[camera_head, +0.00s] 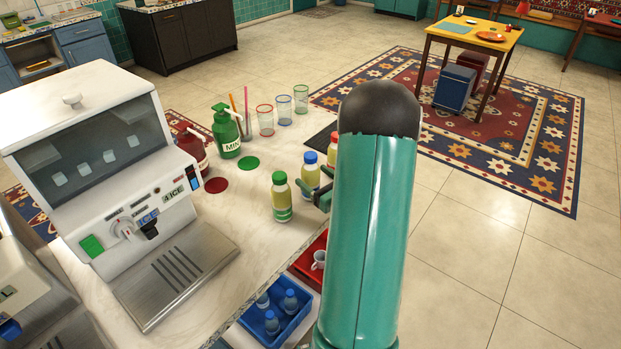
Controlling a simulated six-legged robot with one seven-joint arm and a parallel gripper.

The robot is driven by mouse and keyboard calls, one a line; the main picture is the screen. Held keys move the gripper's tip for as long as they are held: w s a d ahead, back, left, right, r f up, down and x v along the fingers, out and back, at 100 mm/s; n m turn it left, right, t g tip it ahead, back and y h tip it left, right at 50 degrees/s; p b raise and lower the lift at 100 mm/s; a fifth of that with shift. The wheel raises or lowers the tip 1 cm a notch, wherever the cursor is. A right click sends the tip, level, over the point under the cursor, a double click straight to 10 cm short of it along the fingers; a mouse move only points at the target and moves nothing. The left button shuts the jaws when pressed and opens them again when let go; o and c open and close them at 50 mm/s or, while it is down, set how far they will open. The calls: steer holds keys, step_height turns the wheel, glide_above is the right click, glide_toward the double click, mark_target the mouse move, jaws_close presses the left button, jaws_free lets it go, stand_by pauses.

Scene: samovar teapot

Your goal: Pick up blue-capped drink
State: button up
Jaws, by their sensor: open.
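The blue-capped drink (310,174) is a small bottle with a pale yellow body, standing upright on the counter. It is between a green-capped bottle (281,199) in front and a red-capped bottle (332,151) behind. My gripper (314,194) is open, low beside the blue-capped bottle on its near right side. Its fingers overlap the bottle's lower part in the picture, and I cannot tell whether they touch it. My green arm link hides most of the gripper.
The pale counter (225,212) holds an ice machine (110,170), a green pump bottle (226,132), a dark red pump bottle (192,150) and several glasses (284,110). Below its edge are a red tray (312,258) and a blue crate (277,327) with small blue bottles.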

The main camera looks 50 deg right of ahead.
mark_target(306, 162)
steer(key=w, duration=0.4)
steer(key=shift+w+d, duration=0.1)
steer(key=shift+d, duration=0.15)
steer(key=c, duration=1.2)
steer(key=shift+r, duration=0.5)
step_height(306, 162, up, 2)
steer(key=shift+r, duration=0.15)
steer(key=s+r, duration=0.2)
steer(key=s+a+r, duration=0.1)
steer(key=s+r, duration=0.1)
steer(key=r, duration=0.1)
steer(key=shift+s, duration=0.15)
steer(key=s+r, duration=0.1)
steer(key=s, duration=0.2)
steer(key=s+a+r, duration=0.1)
steer(key=s+r, duration=0.1)
steer(key=s, duration=0.1)
steer(key=s+a+r, duration=0.1)
steer(key=s, duration=0.2)
steer(key=shift+s+a+r, duration=0.2)
steer(key=shift+a+r, duration=0.05)
steer(key=shift+r, duration=0.05)
